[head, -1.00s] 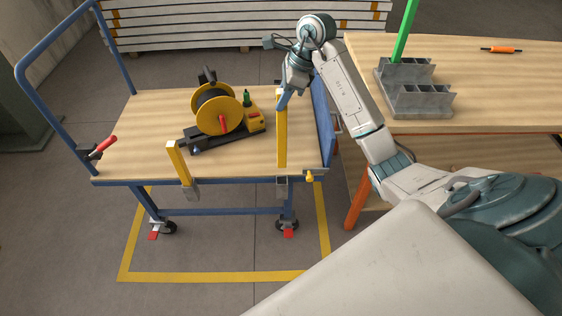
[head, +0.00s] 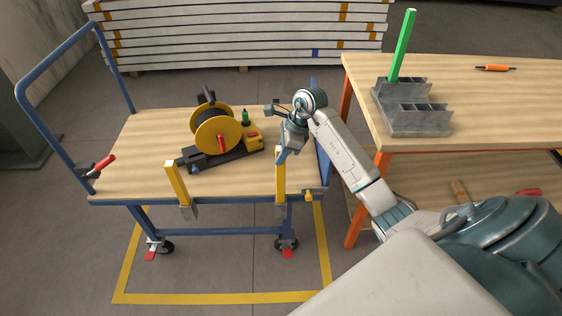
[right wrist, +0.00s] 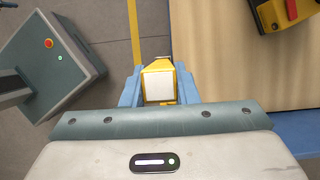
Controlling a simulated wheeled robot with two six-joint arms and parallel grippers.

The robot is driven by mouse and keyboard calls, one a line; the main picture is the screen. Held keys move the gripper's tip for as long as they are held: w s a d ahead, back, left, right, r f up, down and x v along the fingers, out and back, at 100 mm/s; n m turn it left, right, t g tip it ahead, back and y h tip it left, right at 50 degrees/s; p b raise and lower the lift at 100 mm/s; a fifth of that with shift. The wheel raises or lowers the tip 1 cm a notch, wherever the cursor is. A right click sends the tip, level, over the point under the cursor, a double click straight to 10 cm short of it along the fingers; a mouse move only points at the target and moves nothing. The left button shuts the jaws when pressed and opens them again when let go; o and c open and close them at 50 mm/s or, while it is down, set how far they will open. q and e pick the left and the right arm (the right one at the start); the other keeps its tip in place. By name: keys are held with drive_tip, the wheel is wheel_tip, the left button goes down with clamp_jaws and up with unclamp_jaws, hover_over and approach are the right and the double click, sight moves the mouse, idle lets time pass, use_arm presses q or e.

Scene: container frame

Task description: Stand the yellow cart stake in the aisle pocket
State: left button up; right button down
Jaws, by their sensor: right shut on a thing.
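The yellow cart stake (head: 280,178) stands upright at the cart's near right corner. It also shows end-on between the blue fingers in the right wrist view (right wrist: 158,84). My right gripper (head: 282,153) is shut on its upper end. The stake's lower end meets the grey metal pocket (head: 280,211) on the cart's front edge and appears to be inside it; the exact depth is hidden. A second yellow stake (head: 176,182) stands in another front pocket (head: 188,212) to the left. My left gripper is not in view.
A yellow cable reel (head: 217,135) sits on the cart deck (head: 140,165), left of my gripper. A blue end panel (head: 322,150) is close on the right. The workbench (head: 480,115) at right carries a grey block with a green stake (head: 402,45).

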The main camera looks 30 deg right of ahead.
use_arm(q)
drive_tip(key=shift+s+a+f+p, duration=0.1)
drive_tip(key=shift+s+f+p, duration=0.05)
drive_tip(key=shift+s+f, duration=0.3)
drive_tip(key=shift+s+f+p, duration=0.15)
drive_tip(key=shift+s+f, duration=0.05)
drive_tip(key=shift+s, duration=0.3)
use_arm(e)
wheel_tip(320, 180, down, 5)
drive_tip(key=shift+r, duration=0.15)
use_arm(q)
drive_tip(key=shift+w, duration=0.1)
use_arm(e)
drive_tip(key=c, duration=1.1)
unclamp_jaws()
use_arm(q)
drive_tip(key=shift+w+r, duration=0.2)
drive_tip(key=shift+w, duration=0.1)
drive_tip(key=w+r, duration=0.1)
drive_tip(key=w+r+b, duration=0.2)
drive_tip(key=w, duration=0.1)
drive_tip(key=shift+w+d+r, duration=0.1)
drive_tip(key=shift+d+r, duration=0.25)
use_arm(e)
drive_tip(key=v, duration=1.2)
drive_tip(key=shift+a+r, duration=0.1)
